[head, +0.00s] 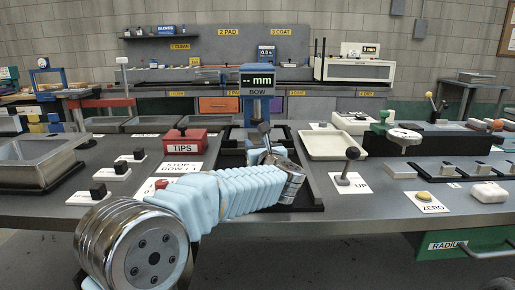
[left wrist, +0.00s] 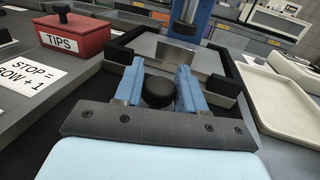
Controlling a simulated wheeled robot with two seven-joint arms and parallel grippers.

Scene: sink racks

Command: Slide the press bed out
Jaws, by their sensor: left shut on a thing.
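The press (head: 257,95) is a blue column with a "-- mm" display, labelled BOW. Its bed shows in the left wrist view as a flat grey plate (left wrist: 215,62) with a small upright metal block, between dark rails. A round black knob (left wrist: 158,93) stands at the near end of the bed. My left gripper (left wrist: 158,88) has its blue fingers on both sides of the knob and is shut on it. In the head view my left gripper (head: 262,135) is at the front of the press, and my wrist hides much of the bed. My right gripper is not in view.
A red TIPS box (head: 186,138) and a STOP label stand left of the press. A cream tray (head: 334,145) lies to the right. A lever marked UP (head: 350,165) stands near the front right.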

